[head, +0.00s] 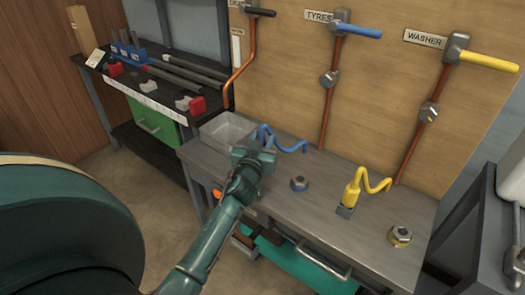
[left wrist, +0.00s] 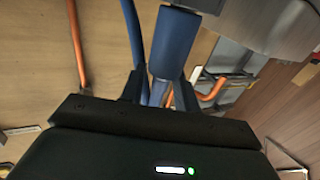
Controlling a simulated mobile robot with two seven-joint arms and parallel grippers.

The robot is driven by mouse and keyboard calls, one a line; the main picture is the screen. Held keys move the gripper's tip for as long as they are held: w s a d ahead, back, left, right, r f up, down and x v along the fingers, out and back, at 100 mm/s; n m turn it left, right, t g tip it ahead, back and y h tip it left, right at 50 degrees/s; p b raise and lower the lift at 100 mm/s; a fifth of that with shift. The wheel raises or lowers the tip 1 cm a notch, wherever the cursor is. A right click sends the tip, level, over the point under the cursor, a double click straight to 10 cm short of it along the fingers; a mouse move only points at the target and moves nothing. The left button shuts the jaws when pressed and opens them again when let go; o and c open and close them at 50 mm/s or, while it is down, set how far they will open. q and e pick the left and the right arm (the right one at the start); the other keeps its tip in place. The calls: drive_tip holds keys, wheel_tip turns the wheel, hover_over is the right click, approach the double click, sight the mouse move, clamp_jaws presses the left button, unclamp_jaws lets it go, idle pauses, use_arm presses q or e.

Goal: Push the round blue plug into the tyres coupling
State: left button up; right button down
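My left gripper (head: 254,156) is over the left part of the workbench. In the left wrist view the blue plug (left wrist: 175,42), a thick round cylinder, stands between its fingers (left wrist: 160,92), which appear closed around its thinner lower part. A blue hose (left wrist: 132,30) runs beside the plug; it shows in the head view as a wavy blue coil (head: 290,147) just right of the gripper. The tyres coupling (head: 330,79) is a grey fitting on the copper pipe below the TYRES sign (head: 322,17), up and to the right of the gripper, apart from the plug. My right gripper is not in view.
A grey bin (head: 226,128) is close behind my left gripper. A yellow plug (head: 352,193) with a coiled hose and two hex nuts (head: 299,183) (head: 400,236) are on the bench. The washer pipe has another fitting (head: 428,112). A cluttered side table (head: 150,95) stands left.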

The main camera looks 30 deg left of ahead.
use_arm(q)
clamp_jaws()
drive_tip(key=shift+r, duration=0.3)
wheel_tip(320, 180, up, 9)
drive_tip(key=shift+f+p, duration=0.2)
drive_tip(key=shift+p, duration=1.05)
drive_tip(key=shift+r, duration=0.4)
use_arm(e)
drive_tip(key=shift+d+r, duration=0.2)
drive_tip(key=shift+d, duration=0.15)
